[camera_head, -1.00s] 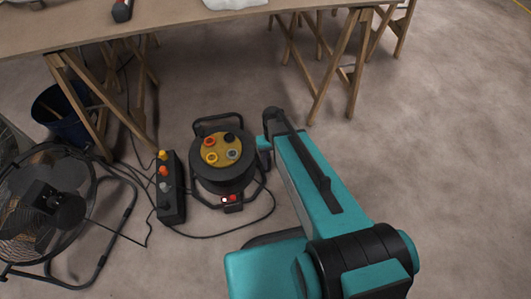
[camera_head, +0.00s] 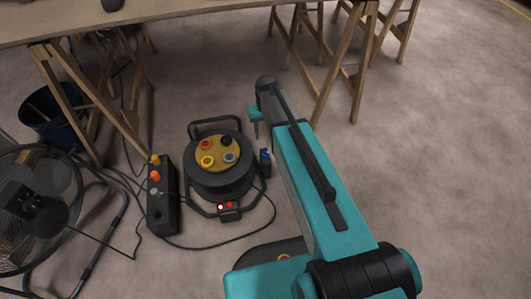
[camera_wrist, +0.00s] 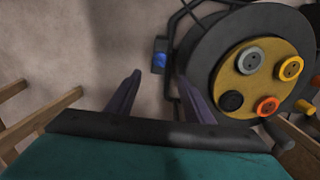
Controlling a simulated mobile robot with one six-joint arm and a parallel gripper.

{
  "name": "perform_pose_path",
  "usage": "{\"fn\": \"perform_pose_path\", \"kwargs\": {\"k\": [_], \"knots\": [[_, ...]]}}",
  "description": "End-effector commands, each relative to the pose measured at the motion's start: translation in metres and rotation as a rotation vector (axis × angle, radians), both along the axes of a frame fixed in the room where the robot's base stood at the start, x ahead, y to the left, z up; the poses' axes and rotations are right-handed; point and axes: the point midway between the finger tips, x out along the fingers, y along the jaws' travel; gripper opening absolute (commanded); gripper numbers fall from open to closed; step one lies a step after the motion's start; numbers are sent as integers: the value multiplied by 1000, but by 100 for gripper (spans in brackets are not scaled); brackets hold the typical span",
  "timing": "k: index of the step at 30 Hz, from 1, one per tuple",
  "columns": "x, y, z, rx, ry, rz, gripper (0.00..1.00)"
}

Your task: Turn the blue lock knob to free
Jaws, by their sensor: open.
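The blue lock knob (camera_head: 265,155) is on a small dark housing at the right side of the cable reel (camera_head: 218,188). In the wrist view the blue knob (camera_wrist: 160,61) shows beyond the gap between my two fingers, just left of the reel's black rim (camera_wrist: 205,45). My gripper (camera_wrist: 158,80) is open and empty, its dark fingers apart on either side of the knob's line in the picture. In the head view my gripper (camera_head: 257,122) is small, just above the knob in the picture. The knob's marking is too small to read.
The reel's yellow face carries several coloured sockets. A black socket strip (camera_head: 162,205) and a fan (camera_head: 35,205) stand left of it, with cables on the floor. A trestle table (camera_head: 190,12) is behind, with a dark bucket (camera_head: 55,122) under it. Floor at right is clear.

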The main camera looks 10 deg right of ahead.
Motion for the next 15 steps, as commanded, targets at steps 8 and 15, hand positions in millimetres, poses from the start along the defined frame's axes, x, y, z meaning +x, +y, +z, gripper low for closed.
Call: {"fn": "perform_pose_path", "kwargs": {"k": [8,15], "knots": [[0,0,-2,0,1,0,47],[0,0,-20,0,2,0,47]]}}
